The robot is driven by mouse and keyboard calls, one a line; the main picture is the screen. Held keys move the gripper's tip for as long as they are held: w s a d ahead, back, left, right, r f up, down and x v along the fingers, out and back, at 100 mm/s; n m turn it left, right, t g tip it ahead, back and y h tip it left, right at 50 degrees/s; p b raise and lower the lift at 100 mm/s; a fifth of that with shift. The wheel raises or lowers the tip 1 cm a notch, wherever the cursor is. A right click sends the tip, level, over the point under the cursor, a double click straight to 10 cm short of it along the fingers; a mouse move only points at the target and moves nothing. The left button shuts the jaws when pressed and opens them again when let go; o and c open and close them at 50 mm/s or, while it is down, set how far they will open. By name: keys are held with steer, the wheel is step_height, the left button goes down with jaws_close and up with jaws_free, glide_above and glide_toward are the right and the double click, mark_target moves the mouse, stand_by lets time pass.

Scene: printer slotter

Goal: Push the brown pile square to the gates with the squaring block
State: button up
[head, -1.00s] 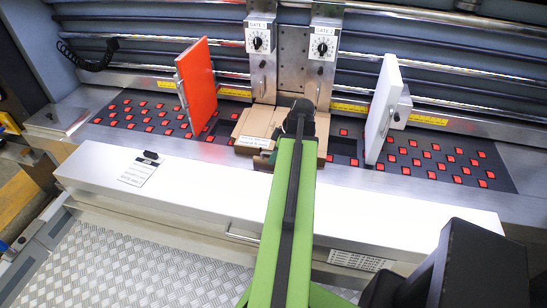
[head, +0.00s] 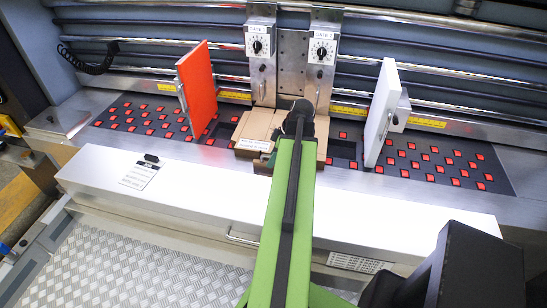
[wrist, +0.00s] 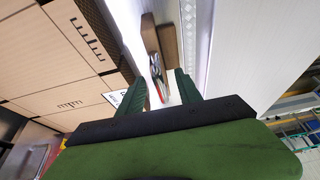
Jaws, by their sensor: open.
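The brown pile (head: 256,124) lies on the dark bed below the gates, with a white label (head: 252,142) at its front left. It also shows in the wrist view (wrist: 60,55), filling the left side with dark printed marks. Gate 1 (head: 262,75) and gate 2 (head: 319,75) stand behind it. My gripper (wrist: 160,78) is open beside the pile's edge, its two dark green fingers apart. Beyond and between the fingers is a brown wooden piece (wrist: 169,48) with a metal part in front of it; I cannot tell if this is the squaring block. My arm hides the pile's right part.
A red side guide (head: 200,80) stands left of the pile and a white one (head: 382,110) right of it. A long white cover (head: 110,190) runs along the front. The dark bed with red squares is clear at both sides.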

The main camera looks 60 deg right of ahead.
steer(key=shift+r+p, duration=4.2)
steer(key=shift+r, duration=0.2)
